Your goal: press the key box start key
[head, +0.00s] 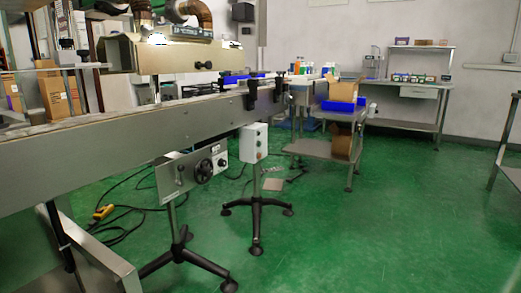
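A white upright box (253,143), which looks like the key box, stands on a thin post with a dark star-shaped foot, in front of the conveyor in the middle of the head view. Small round keys show on its right-hand face. They are too small to tell which one is the start key. Neither of my grippers shows in this view, so nothing of mine is seen near the box.
A grey panel with a black handwheel (203,171) stands left of the box on its own star foot. The long steel conveyor (120,141) runs behind both. A steel cart (325,149) stands to the right. Cables and a yellow pendant (103,212) lie left. Green floor is clear at right.

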